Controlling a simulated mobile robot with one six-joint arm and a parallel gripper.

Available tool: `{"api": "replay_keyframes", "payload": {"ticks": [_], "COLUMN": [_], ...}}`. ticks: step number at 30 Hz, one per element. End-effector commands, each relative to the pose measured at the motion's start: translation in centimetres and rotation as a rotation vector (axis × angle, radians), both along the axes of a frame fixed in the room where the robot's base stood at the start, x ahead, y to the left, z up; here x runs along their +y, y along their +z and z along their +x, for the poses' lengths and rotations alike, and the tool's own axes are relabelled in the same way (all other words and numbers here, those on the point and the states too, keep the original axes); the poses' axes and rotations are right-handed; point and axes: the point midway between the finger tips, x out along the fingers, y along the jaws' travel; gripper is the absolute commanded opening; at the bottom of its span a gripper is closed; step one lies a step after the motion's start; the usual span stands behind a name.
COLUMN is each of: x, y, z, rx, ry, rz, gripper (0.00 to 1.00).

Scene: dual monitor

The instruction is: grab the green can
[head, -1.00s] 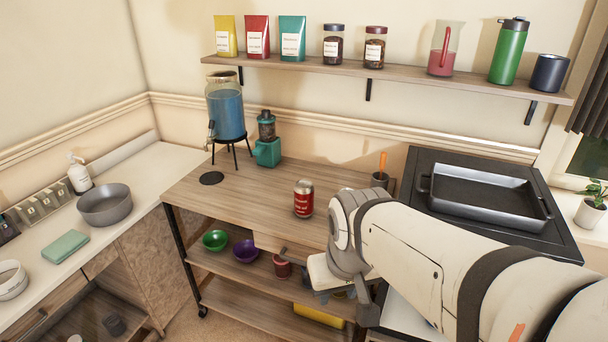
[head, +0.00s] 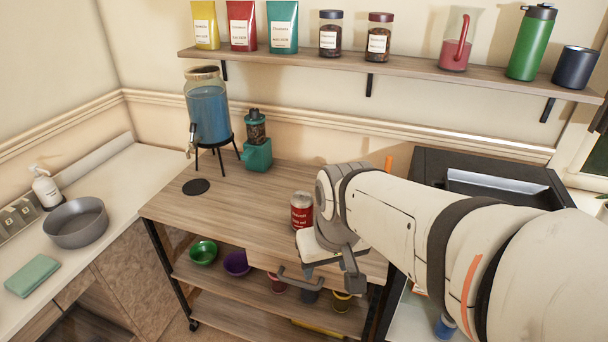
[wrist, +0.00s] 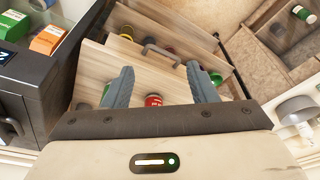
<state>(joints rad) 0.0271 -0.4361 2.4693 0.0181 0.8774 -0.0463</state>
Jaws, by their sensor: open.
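My gripper (wrist: 160,82) is open, with nothing between its two grey fingers in the wrist view. A small green and white can-like thing (wrist: 300,12) lies far from the fingers, low in the cabinet at the upper right of the wrist view.
A blue drink dispenser (head: 208,113) and a teal blender (head: 257,148) stand on the cart's back left. A green bowl (head: 203,252) and a purple bowl (head: 237,264) sit on its shelf. A drawer handle (head: 300,282) sticks out in front. A green bottle (head: 530,45) stands on the wall shelf.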

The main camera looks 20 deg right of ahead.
Motion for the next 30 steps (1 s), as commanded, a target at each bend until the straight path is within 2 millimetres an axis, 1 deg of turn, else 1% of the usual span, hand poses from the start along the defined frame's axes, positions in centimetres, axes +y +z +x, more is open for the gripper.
{"api": "replay_keyframes", "payload": {"ticks": [1, 2, 5, 6, 8, 9, 11, 12, 15, 18, 21, 30], "x": [-0.8, -1.2, -3.0, -4.0, -5.7, -6.9, -8.8, -10.0, -12.7, -14.6, -15.5, -15.8], "y": [-0.2, -0.2, -0.6, -0.9, -1.5, -1.9, -2.6, -3.1, -4.3, -5.2, -5.8, -8.7], "z": [1.5, 2.5, 6.7, 8.5, 11.1, 12.8, 15.0, 16.3, 18.8, 20.3, 21.1, 22.4], "rx": [-0.003, -0.007, -0.032, -0.045, -0.064, -0.077, -0.097, -0.109, -0.134, -0.150, -0.159, -0.159], "ry": [-0.010, -0.011, -0.004, 0.000, 0.003, 0.005, 0.006, 0.006, 0.007, 0.007, 0.009, 0.011], "rz": [0.005, 0.009, 0.022, 0.024, 0.027, 0.026, 0.024, 0.022, 0.013, 0.004, -0.002, -0.002], "gripper": [0.57, 0.59, 0.67, 0.71, 0.76, 0.79, 0.84, 0.84, 0.84, 0.84, 0.84, 0.84]}}
